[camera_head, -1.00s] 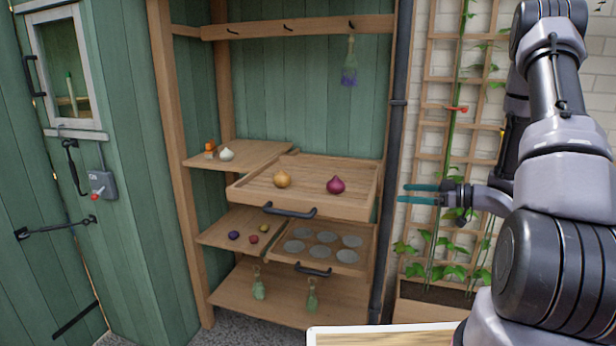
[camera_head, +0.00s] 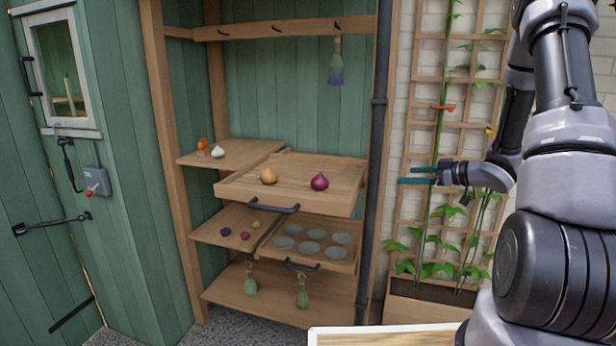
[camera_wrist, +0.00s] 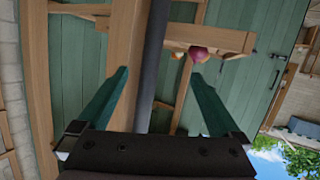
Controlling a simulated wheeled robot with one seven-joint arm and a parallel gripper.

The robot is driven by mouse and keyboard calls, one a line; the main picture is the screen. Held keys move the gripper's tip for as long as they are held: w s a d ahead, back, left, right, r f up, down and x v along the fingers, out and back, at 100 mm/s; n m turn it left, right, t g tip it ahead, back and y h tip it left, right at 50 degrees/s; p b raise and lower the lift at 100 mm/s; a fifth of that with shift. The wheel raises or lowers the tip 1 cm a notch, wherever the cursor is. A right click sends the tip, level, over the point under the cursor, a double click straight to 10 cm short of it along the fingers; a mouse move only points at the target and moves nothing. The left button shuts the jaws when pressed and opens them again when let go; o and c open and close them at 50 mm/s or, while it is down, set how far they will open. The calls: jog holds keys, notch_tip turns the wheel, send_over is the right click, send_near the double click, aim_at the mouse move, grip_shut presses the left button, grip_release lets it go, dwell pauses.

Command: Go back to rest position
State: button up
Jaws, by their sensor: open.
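My gripper (camera_head: 418,175) is at the right in the head view, in front of the trellis and to the right of the shelf unit. Its two teal fingers point left and are apart, with nothing between them. In the wrist view my gripper (camera_wrist: 160,100) shows both fingers spread, with a dark pipe and a wooden post beyond them. My arm runs up the right side of the head view.
A shelf unit has a pulled-out upper tray (camera_head: 235,191) holding a yellow onion (camera_head: 268,176) and a red onion (camera_head: 320,181). A lower tray with several round hollows (camera_head: 310,247) is below. A dark pipe (camera_head: 375,150) stands between shelf and trellis (camera_head: 430,120). A pale board edge (camera_head: 380,336) is at the bottom.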

jog(key=d+r+m+t+h, duration=0.1)
jog(key=d+r+m+h, duration=0.15)
jog(key=r, duration=0.25)
jog(key=w+d+r+m+t+h, duration=0.1)
jog(key=r+m+h, duration=0.1)
jog(key=r+h, duration=0.25)
jog(key=d+r+m+t+h, duration=0.1)
jog(key=d+r+m+h, duration=0.1)
jog(key=r, duration=0.4)
jog(key=s+r+m+h, duration=0.3)
jog(key=s+r, duration=0.1)
jog(key=s+a+r+m+g+y, duration=0.1)
jog(key=s+a, duration=0.3)
jog(key=s, duration=0.4)
jog(key=s+a+m+g+y, duration=0.1)
jog(key=s+a+m+g, duration=0.1)
jog(key=s, duration=0.7)
jog(key=s+a+r+m+g+y, duration=0.1)
jog(key=s+a+m+g, duration=0.1)
jog(key=s+a, duration=0.3)
jog(key=s+g, duration=0.1)
jog(key=s, duration=0.3)
jog(key=shift+a+r, duration=0.35)
jog(key=shift+a, duration=0.05)
